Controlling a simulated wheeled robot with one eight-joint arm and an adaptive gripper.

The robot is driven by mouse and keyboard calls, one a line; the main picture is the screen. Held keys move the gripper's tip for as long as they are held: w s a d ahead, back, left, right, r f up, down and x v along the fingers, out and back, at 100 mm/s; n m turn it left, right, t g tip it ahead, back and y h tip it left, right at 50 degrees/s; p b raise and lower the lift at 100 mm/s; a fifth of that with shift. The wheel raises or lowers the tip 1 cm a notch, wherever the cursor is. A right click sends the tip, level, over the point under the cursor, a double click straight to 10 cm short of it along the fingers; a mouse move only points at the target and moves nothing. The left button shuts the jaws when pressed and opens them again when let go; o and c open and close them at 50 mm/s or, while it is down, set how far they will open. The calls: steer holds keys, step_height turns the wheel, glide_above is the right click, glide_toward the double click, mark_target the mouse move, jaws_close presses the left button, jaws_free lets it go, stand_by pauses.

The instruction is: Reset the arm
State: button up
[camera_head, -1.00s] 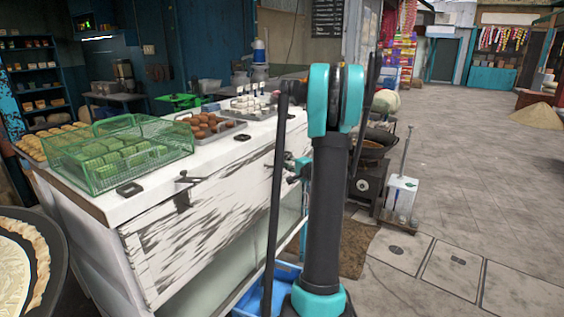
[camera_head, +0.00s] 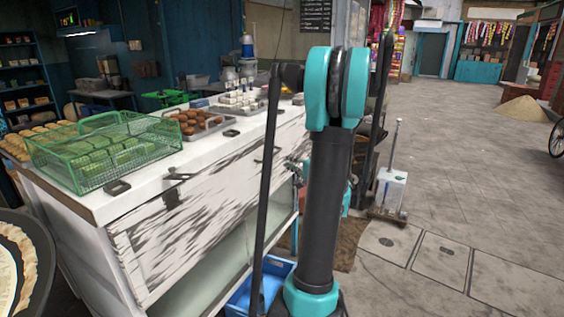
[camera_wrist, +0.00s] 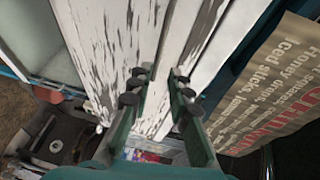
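My arm (camera_head: 330,190) stands upright, black with teal joints, in the middle of the head view. It hides part of the white counter's right end, and my gripper cannot be made out clearly behind it. In the wrist view my gripper (camera_wrist: 158,78) shows two dark fingers with black pads. They stand apart with the pale worn boards visible between them, and nothing is held.
The worn white counter (camera_head: 142,243) carries a green wire basket (camera_head: 107,152) and trays of food. A blue crate (camera_head: 242,293) sits on the floor beside it. A white scale (camera_head: 391,188) stands to the right. Beyond, the paved floor (camera_head: 470,180) is open. A printed brown sign (camera_wrist: 276,88) is close in the wrist view.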

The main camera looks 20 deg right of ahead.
steer(key=s+a+f+n+g+y, duration=0.1)
steer(key=s+a+f+n+g, duration=0.35)
steer(key=a, duration=0.55)
steer(key=s+a+f+n+g, duration=0.3)
steer(key=s+a, duration=0.2)
steer(key=a, duration=0.5)
steer(key=s+a+f+n+g+h, duration=0.1)
steer(key=s+f+n+g+h, duration=0.1)
steer(key=s, duration=0.7)
steer(key=s+a+f+n+g+h, duration=0.1)
steer(key=s+f+n, duration=0.4)
steer(key=s, duration=0.5)
steer(key=shift+a+f+g+h, duration=0.15)
steer(key=shift+f+g+h, duration=0.55)
steer(key=shift+h, duration=0.5)
steer(key=shift+w, duration=0.1)
steer(key=shift+c, duration=0.3)
